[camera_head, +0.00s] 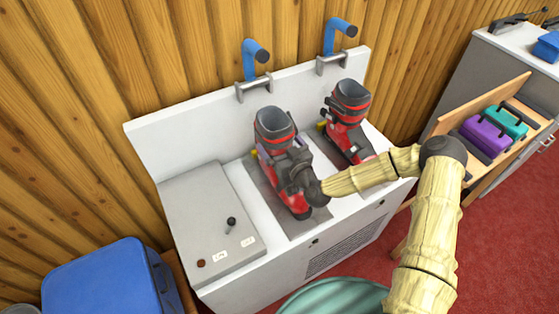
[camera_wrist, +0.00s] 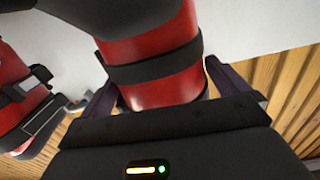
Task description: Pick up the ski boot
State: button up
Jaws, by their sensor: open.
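Two red ski boots with black straps and dark grey tops stand upright on the white bench in the head view. The left ski boot (camera_head: 274,128) is by my gripper (camera_head: 286,152). The right ski boot (camera_head: 348,112) stands apart from it. In the wrist view my gripper (camera_wrist: 165,88) is open, with one dark finger on each side of the left boot's red shaft (camera_wrist: 158,60). Part of the right boot (camera_wrist: 22,100) shows at the left edge there. My wrist hides the left boot's middle in the head view. I cannot tell whether the fingers touch it.
The white bench (camera_head: 230,278) has two blue-handled fixtures (camera_head: 255,55) (camera_head: 338,30) behind the boots. A grey control box (camera_head: 205,225) with a small lever is at left. A blue case (camera_head: 100,285) stands lower left. Shelves with purple (camera_head: 484,132) and teal cases (camera_head: 507,119) are at right.

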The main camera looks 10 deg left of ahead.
jog(key=shift+c, duration=0.2)
jog(key=c, duration=1.5)
jog(key=shift+r, duration=0.15)
jog(key=shift+c, duration=0.9)
